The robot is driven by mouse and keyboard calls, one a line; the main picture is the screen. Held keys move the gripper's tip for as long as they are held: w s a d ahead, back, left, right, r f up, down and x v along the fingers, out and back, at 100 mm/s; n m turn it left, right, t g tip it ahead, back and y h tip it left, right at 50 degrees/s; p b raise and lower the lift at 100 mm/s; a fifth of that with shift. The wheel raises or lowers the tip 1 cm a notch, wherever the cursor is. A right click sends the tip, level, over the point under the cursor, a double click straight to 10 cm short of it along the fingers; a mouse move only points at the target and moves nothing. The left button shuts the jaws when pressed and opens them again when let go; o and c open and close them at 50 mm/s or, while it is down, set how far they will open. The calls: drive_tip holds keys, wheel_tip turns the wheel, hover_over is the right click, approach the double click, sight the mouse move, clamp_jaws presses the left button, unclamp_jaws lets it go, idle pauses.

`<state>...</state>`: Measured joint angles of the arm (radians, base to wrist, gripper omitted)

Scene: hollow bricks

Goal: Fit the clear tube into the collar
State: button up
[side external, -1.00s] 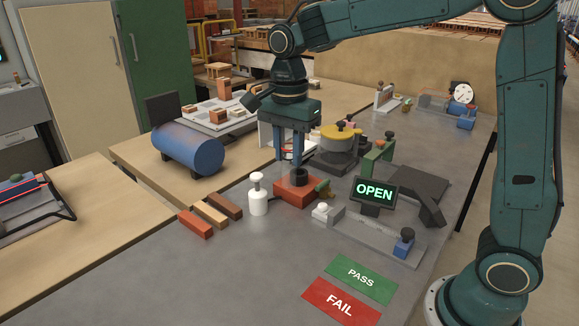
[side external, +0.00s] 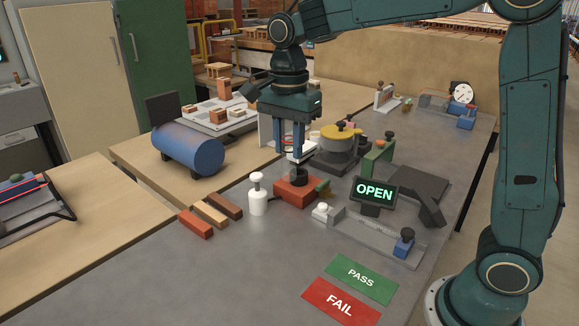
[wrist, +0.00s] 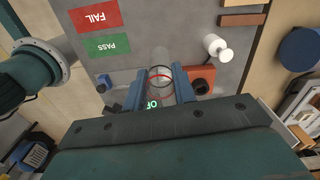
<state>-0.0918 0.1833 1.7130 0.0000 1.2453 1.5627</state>
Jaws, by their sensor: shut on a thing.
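My gripper (side external: 297,153) points down above the red block (side external: 291,194), which carries the dark round collar (side external: 299,179). In the wrist view my gripper (wrist: 159,72) is shut on the clear tube (wrist: 160,58), which shows as a faint see-through cylinder with a red ring and a dark ring. The collar (wrist: 201,87) is to the right of the fingers there, with its dark opening visible and no tube seen in it. In the side view the tube is very hard to make out, and the gap between its lower end and the collar cannot be told.
A white bottle (side external: 258,196) stands just left of the block. A yellow-topped round device (side external: 338,143) stands behind on the right, and a sign reading OPEN (side external: 375,192) on the right. Several bars (side external: 211,212) lie at left. The front bench is clear beside the PASS and FAIL plates (side external: 341,300).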

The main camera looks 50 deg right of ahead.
idle(0.4)
drive_tip(key=w+d+r, duration=0.2)
drive_tip(key=w+d, duration=0.3)
drive_tip(key=d, duration=0.4)
drive_tip(key=w+d+r, duration=0.2)
drive_tip(key=w+d, duration=0.4)
drive_tip(key=d, duration=0.3)
drive_tip(key=shift+w+d+r+n, duration=0.25)
drive_tip(key=shift+d+r+n, duration=0.05)
drive_tip(key=shift+d+r, duration=0.1)
hover_over(299, 183)
drive_tip(key=w+d, duration=0.2)
wheel_tip(299, 183, down, 20)
drive_tip(key=shift+s, duration=0.15)
drive_tip(key=shift+f, duration=0.15)
drive_tip(key=o, duration=1)
